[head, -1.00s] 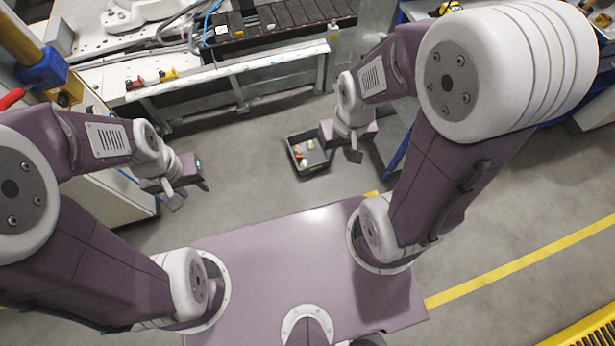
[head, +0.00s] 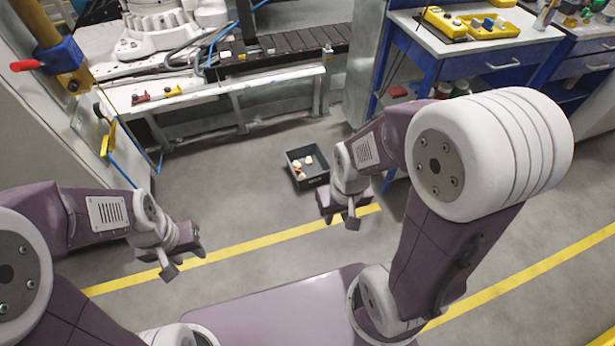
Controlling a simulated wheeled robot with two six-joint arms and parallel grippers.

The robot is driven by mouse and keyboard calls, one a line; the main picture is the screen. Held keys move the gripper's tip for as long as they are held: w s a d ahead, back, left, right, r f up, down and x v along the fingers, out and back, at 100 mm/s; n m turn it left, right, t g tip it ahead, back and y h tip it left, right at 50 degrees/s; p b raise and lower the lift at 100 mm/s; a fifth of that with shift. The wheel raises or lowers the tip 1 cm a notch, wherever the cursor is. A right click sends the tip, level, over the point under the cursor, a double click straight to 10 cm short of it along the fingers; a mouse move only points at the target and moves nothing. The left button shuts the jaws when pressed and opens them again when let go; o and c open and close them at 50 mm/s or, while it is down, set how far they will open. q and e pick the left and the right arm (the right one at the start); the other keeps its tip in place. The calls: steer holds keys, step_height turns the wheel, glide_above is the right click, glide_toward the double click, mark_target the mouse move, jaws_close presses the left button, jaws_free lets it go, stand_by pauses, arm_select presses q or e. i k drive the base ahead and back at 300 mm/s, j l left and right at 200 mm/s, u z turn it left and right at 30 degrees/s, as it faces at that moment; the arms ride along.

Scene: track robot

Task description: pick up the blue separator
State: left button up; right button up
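I cannot make out the blue separator for certain. A small blue piece (head: 488,22) shows on a yellow tray (head: 462,34) on the blue workbench (head: 440,45) at the upper right, too small to identify. My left gripper (head: 178,262) hangs over the bare floor at the left, far from the workbench. My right gripper (head: 342,212) hangs over the floor in the middle, below and right of the black crate. Both are seen from above, and their finger gaps are not clear.
A black crate (head: 293,177) with several small pieces stands on the floor. A conveyor (head: 285,45) on a white frame runs across the back. A grey cabinet and yellow post (head: 50,45) stand at the left. Yellow lines (head: 245,245) cross the open floor.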

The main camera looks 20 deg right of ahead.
mark_target(488, 23)
steer(key=z, duration=1.7)
